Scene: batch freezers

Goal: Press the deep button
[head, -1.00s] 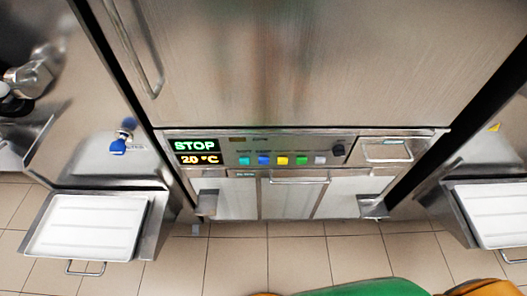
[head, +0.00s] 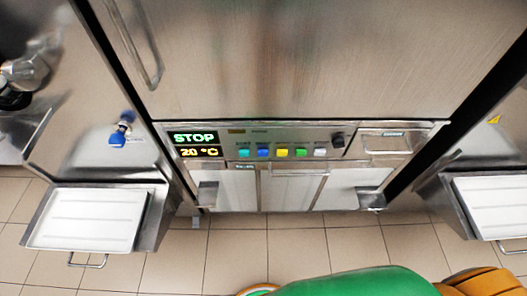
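The control panel (head: 230,136) of a steel batch freezer runs across the middle of the head view. It has a row of buttons: cyan (head: 243,153), blue (head: 262,153), yellow (head: 281,153), green (head: 300,153) and pale grey-white (head: 320,153). The small labels above them are too blurred to read, so I cannot tell which is the deep button. The display (head: 194,145) left of the buttons reads STOP and 20 °C. Neither gripper is in view, and nothing touches the buttons.
A black knob (head: 337,140) sits right of the buttons, beside a handled drawer (head: 385,144). A large steel door (head: 300,60) rises above. White trays stand at left (head: 88,218) and right (head: 495,205). A blue-handled tap (head: 120,135) is at left. Tiled floor (head: 235,250) lies in front.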

